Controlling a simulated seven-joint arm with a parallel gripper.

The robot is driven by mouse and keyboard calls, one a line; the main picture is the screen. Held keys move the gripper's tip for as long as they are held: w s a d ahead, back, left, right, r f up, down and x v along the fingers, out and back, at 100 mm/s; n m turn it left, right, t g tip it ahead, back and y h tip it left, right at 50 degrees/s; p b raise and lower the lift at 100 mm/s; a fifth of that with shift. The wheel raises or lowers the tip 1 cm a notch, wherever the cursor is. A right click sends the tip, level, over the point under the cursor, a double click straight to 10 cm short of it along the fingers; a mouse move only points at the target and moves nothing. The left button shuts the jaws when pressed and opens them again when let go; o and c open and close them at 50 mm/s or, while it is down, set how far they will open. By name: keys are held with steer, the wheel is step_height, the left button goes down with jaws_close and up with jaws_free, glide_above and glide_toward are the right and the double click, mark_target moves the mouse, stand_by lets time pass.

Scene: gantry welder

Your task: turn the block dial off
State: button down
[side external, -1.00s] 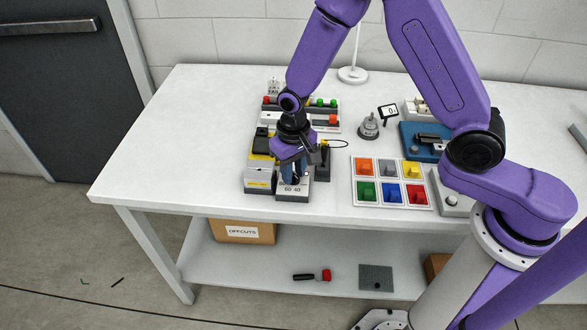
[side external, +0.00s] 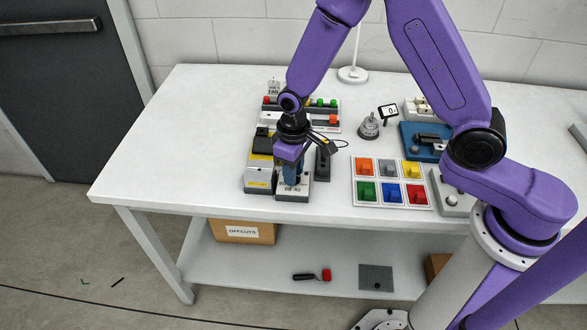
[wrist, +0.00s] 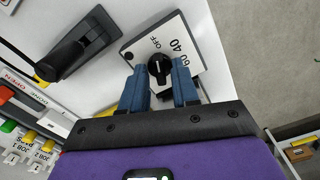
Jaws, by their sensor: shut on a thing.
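The dial block (side external: 292,194) is a pale block on a dark base near the table's front edge. In the wrist view its top face (wrist: 137,50) carries the printed marks OFF, 60 and 40. Its black round knob (wrist: 159,68) has a white pointer mark, which faces roughly toward OFF; the exact angle is hard to tell. My gripper (side external: 291,178) points down over the block. In the wrist view the two blue fingers of my gripper (wrist: 160,80) are shut on the knob, one on each side. In the side view the fingers hide the knob.
A yellow-and-black unit (side external: 259,174) stands close on the left of the block. A tray of coloured switches (side external: 391,183) lies further right. Button panels (side external: 315,103) stand behind. The table's left side is clear.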

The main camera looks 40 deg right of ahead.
steer(key=c, duration=1.2)
jaws_free()
step_height(320, 180, up, 18)
steer(key=shift+f, duration=0.25)
steer(key=s+d+n, duration=0.2)
steer(key=s+d, duration=0.2)
steer(key=s, duration=0.4)
steer(key=s+d+n, duration=0.3)
steer(key=s, duration=0.6)
steer(key=s+d+n, duration=0.2)
steer(key=s+d, duration=0.2)
steer(key=s, duration=0.5)
steer(key=shift+d+f+n, duration=0.15)
steer(key=shift+d+n, duration=0.2)
steer(key=shift+n, duration=0.05)
